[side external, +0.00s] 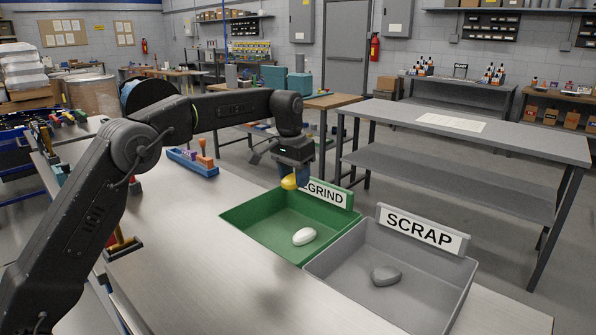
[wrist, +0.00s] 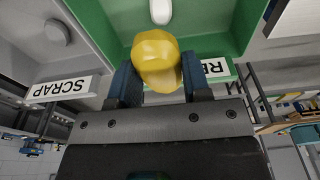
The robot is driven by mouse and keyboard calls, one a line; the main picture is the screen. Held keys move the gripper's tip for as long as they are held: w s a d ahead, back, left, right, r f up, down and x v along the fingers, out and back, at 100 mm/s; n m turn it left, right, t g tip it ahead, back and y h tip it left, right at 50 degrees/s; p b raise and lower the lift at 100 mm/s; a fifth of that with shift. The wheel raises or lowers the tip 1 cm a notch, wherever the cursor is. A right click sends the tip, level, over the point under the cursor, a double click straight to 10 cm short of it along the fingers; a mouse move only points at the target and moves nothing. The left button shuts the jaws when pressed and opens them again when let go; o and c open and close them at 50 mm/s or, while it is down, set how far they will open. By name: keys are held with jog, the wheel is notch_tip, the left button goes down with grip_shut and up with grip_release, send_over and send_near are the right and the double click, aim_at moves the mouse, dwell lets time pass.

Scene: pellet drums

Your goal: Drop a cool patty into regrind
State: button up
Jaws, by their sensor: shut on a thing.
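My gripper (side external: 291,178) is shut on a yellow patty (side external: 289,183), which is lumpy and rounded. In the wrist view the patty (wrist: 156,62) sits between the two dark blue fingers. The gripper holds it up at the back part of the green regrind bin (side external: 262,226), in front of its sign, apart from the bin floor. The sign reading REGRIND (side external: 330,194) is partly hidden behind my gripper. A white patty (side external: 304,236) lies in the green bin; it also shows at the top of the wrist view (wrist: 161,11).
A grey bin (side external: 340,262) with a SCRAP sign (side external: 420,231) stands right of the green bin and holds a grey patty (side external: 386,275). A blue tool tray (side external: 194,164) sits at the back left of the metal table. The table front is clear.

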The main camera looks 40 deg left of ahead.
aim_at(290, 177)
jog(key=shift+f, duration=2)
jog(key=o, duration=1)
jog(key=shift+r, duration=0.15)
jog(key=r, duration=0.4)
jog(key=s+r, duration=0.1)
jog(key=r, duration=0.7)
jog(key=shift+s+r, duration=0.25)
jog(key=shift+r, duration=0.05)
jog(key=shift+s+r, duration=0.1)
jog(key=shift+r, duration=0.35)
